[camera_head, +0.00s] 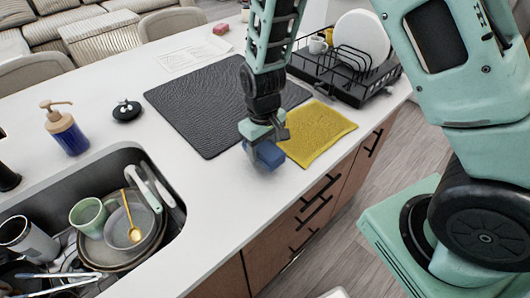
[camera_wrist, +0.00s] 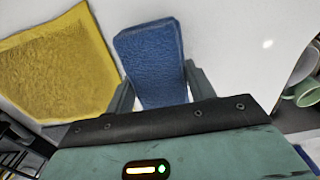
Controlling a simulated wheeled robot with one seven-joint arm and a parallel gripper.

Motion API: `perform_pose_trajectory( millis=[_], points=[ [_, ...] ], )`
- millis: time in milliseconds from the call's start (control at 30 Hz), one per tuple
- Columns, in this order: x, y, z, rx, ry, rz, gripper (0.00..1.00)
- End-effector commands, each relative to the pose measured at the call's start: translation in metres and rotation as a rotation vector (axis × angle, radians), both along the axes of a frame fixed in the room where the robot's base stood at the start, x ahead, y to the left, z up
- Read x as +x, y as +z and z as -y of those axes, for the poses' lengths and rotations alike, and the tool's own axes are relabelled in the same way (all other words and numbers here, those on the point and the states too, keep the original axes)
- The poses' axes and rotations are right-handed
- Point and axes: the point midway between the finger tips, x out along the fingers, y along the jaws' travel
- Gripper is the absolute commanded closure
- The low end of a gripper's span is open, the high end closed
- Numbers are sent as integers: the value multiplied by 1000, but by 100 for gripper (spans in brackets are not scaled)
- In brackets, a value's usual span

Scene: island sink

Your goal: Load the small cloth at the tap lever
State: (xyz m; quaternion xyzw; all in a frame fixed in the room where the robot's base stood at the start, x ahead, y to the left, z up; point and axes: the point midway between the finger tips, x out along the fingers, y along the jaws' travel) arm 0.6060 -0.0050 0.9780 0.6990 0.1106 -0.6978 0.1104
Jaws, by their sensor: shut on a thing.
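My gripper (camera_head: 262,140) is over the counter, beside the near left corner of a yellow cloth (camera_head: 318,132). It is shut on a small blue textured piece (camera_head: 269,155), sponge-like in look. The wrist view shows this blue piece (camera_wrist: 150,62) between both fingers, its far end sticking out past them. The yellow cloth lies flat on the counter and also shows in the wrist view (camera_wrist: 60,65), apart from the fingers. A dark upright part (camera_head: 8,178) at the left edge behind the sink may belong to the tap; no lever can be made out.
The sink (camera_head: 75,190) at lower left holds stacked plates, a green cup (camera_head: 88,216) and other dishes. A soap bottle (camera_head: 65,130) stands behind it. A dark mat (camera_head: 200,112) and a black dish rack (camera_head: 345,75) lie beyond my gripper. The counter between sink and gripper is clear.

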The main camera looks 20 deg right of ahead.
Motion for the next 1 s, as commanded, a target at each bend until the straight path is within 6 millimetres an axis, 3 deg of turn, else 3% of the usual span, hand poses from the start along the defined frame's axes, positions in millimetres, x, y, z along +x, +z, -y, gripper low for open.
perform_pose_trajectory(
  millis=[200,633,667,700,733,1000],
  points=[
    [-1,-27,1,-1,-1,-3,71],
    [0,-35,0,0,0,-1,71],
    [0,-34,0,0,0,-1,41],
    [0,-34,0,0,1,-1,29],
    [0,-33,0,0,0,-1,24],
    [0,-33,0,0,0,-1,24]
  ],
)
